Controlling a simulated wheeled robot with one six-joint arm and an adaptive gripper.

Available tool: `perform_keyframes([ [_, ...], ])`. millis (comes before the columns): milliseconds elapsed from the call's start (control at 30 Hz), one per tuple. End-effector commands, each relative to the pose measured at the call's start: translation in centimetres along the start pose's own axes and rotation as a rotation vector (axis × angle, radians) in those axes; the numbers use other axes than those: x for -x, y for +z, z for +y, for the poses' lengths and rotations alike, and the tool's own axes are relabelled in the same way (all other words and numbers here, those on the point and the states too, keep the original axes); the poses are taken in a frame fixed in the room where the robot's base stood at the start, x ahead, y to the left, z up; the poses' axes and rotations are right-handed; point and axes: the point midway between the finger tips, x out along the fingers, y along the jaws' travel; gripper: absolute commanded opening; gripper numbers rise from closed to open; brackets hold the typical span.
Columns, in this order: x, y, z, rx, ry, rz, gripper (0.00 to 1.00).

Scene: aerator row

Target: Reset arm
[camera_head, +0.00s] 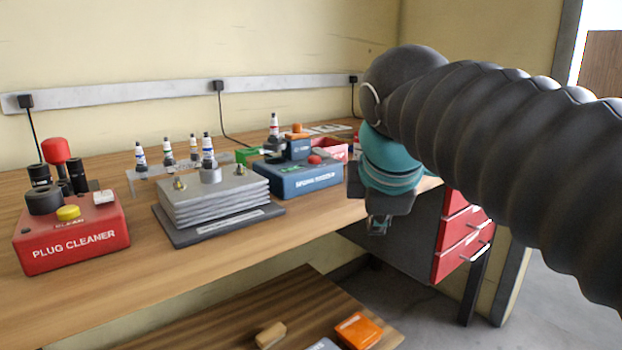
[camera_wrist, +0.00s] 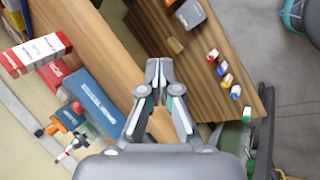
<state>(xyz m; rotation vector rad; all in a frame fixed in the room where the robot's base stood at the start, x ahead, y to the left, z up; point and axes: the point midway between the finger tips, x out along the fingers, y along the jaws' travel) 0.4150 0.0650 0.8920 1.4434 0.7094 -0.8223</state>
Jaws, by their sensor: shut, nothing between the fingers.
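My arm reaches in from the right in the head view, and my gripper (camera_head: 378,226) hangs pointing down at the front edge of the wooden workbench (camera_head: 300,225). In the wrist view my gripper (camera_wrist: 159,66) has its fingertips together with nothing between them. It is over the gap between the bench and a lower wooden shelf (camera_wrist: 190,62). No object touches the fingers.
On the bench stand a red plug cleaner (camera_head: 72,237), a grey finned block (camera_head: 215,190) with a plug, a blue box (camera_head: 305,180) and several spark plugs. Red drawers (camera_head: 462,240) are beneath. An orange item (camera_head: 358,330) lies on the lower shelf.

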Motion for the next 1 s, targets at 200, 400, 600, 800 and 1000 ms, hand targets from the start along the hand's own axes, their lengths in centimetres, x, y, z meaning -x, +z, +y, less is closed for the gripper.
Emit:
perform_keyframes([
  [200, -4.5, 3.7, -8.1, -0.582, -0.055, 0.002, 0.0],
  [400, -8.4, 5.9, -15.6, -1.107, -0.094, -0.013, 0.0],
  [600, -10.8, 6.8, -20.4, -1.442, -0.114, -0.03, 0.0],
  [800, -11.5, 6.8, -21.6, -1.529, -0.118, -0.035, 0.0],
  [1000, -11.4, 6.8, -21.6, -1.526, -0.118, -0.035, 0.0],
])
